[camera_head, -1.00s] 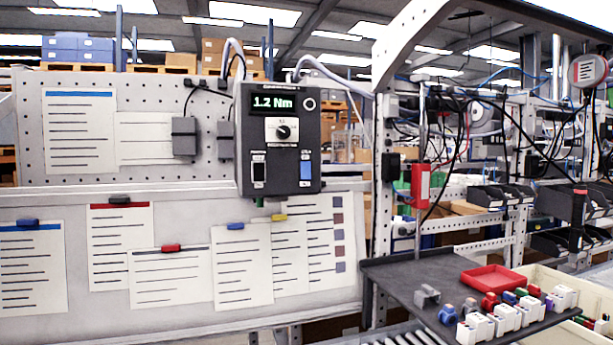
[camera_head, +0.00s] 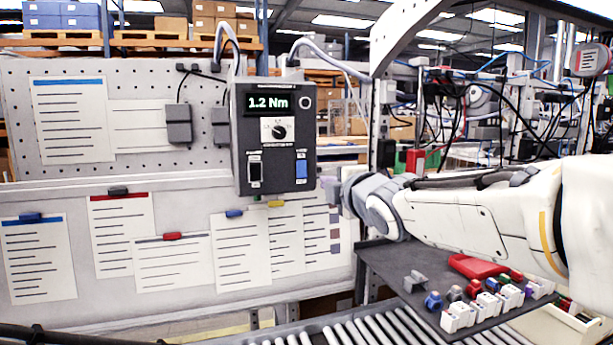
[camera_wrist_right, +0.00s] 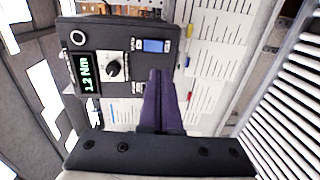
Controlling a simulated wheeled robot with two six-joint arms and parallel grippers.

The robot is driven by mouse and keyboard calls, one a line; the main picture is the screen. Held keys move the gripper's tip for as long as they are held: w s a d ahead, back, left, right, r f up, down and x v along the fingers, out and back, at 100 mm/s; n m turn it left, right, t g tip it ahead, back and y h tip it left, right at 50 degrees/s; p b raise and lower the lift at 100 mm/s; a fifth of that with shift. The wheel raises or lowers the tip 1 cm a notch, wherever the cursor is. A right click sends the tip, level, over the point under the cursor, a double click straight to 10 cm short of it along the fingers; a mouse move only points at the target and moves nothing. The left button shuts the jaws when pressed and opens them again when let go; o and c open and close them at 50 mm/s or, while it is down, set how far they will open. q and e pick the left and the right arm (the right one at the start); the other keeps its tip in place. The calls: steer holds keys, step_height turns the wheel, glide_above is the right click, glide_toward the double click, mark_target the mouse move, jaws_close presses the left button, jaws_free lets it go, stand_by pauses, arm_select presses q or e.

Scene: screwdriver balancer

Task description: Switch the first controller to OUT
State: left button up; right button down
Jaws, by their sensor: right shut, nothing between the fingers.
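The controller is a dark grey box (camera_head: 272,130) on the pegboard, with a lit display (camera_head: 267,102) reading 1.2 Nm and a round knob (camera_head: 279,131). Below the knob are a black rocker switch (camera_head: 255,172) at left and a blue rocker switch (camera_head: 301,169) at right. Their small labels are too blurred to read. My right gripper (camera_head: 328,187) is just right of the box's lower right corner. In the right wrist view its purple fingers (camera_wrist_right: 160,72) are shut and empty, near the blue switch (camera_wrist_right: 156,46), and hide the black switch. My left gripper is not in view.
Paper sheets (camera_head: 240,252) hang on the board below the box. At lower right, a dark shelf (camera_head: 385,262) holds a red tray (camera_head: 477,266) and several small parts, under my right arm. A roller conveyor (camera_head: 350,328) runs along the front.

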mark_target(303, 176)
steer(key=shift+w, duration=0.1)
steer(key=p+x, duration=0.6)
steer(key=x, duration=0.6)
steer(key=shift+w+a, duration=0.15)
steer(key=shift+w, duration=0.1)
steer(key=shift+w+a+f+p, duration=0.2)
steer(key=shift+w+p, duration=0.15)
steer(key=shift+w, duration=0.25)
